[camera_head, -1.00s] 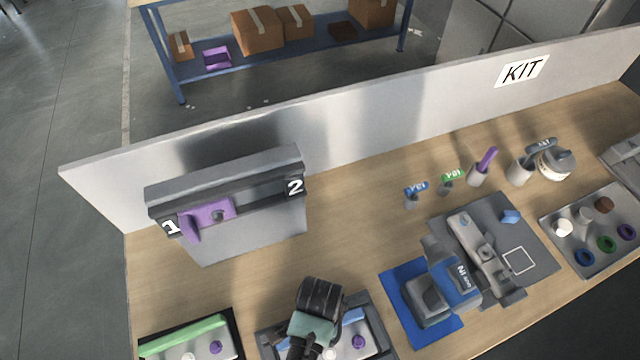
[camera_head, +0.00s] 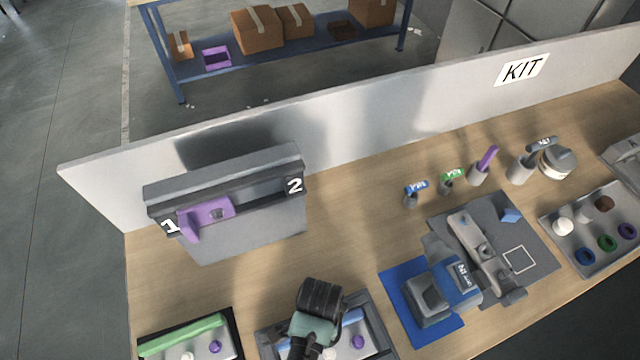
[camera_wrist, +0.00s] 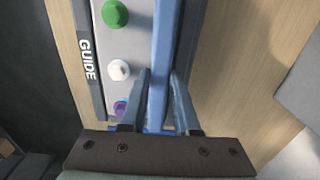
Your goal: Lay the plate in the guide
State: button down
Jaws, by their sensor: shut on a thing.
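A long blue plate (camera_wrist: 164,45) stands out as a narrow strip in the wrist view. My gripper (camera_wrist: 160,82) is shut on it, with a finger on each side. The guide (camera_wrist: 86,45) has a dark edge with the word GUIDE on it and lies directly left of the plate in that view. In the head view the guide (camera_head: 376,322) is at the bottom middle, with part of the blue plate (camera_head: 352,315) showing beside my wrist. My wrist hides the fingers there. I cannot tell whether the plate touches the guide's floor.
The guide's panel carries green (camera_wrist: 115,14), white (camera_wrist: 119,70) and purple (camera_wrist: 121,107) knobs. A tray with a green bar (camera_head: 185,334) is at left. A blue mat (camera_head: 400,275) with a machine is at right. Bare tabletop (camera_head: 350,225) lies behind the guide.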

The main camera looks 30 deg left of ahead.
jog(key=shift+f, duration=0.5)
dwell(1.0)
jog(key=c, duration=0.6)
grip_release()
jog(key=shift+o, duration=0.4)
jog(key=shift+f, duration=0.1)
jog(key=o, duration=0.4)
jog(key=shift+o, duration=0.2)
